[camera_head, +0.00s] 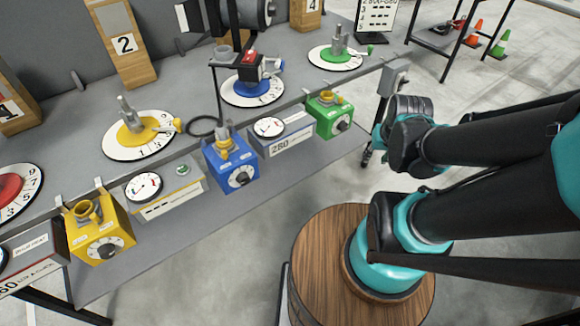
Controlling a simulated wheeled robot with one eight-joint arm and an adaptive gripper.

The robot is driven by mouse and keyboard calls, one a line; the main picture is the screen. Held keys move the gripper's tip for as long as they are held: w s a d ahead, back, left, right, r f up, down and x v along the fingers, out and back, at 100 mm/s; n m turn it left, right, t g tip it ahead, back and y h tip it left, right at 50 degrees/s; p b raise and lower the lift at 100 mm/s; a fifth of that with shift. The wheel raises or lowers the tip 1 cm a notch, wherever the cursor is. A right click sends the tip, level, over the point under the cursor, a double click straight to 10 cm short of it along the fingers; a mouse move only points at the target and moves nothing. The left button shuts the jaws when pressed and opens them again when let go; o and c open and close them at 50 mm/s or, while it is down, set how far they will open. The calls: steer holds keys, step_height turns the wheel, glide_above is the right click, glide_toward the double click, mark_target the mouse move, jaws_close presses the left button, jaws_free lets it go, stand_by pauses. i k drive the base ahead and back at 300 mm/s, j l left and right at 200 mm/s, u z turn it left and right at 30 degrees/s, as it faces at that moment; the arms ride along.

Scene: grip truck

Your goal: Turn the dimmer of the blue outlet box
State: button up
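The blue outlet box (231,163) hangs on the front edge of the grey workbench, near the middle of the view. Its front face carries a round dark dimmer knob (241,177) with a pale dial around it. The exact angle of the knob is too small to read surely. A yellow socket fitting sits on top of the box. My arm's turquoise and black links fill the right side, apart from the box. I cannot make out my gripper or its fingers anywhere in this view.
A yellow outlet box (98,228) hangs left and a green one (329,115) right, each with a knob. Grey meter boxes (281,133) sit between. A blue dial plate (253,88) lies behind the blue box.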

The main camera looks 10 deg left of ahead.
mark_target(243, 179)
steer(key=k+j+z, duration=0.2)
steer(key=j+z, duration=0.25)
steer(key=k+j+z, duration=0.2)
steer(key=j+z, duration=0.15)
steer(key=z, duration=0.15)
steer(key=k+j+z, duration=0.3)
steer(key=z, duration=0.15)
steer(key=k+j+z, duration=0.15)
steer(key=k+z, duration=0.15)
steer(key=z, duration=0.15)
steer(key=k+j+z, duration=0.2)
steer(key=k, duration=1.4)
steer(key=l, duration=0.1)
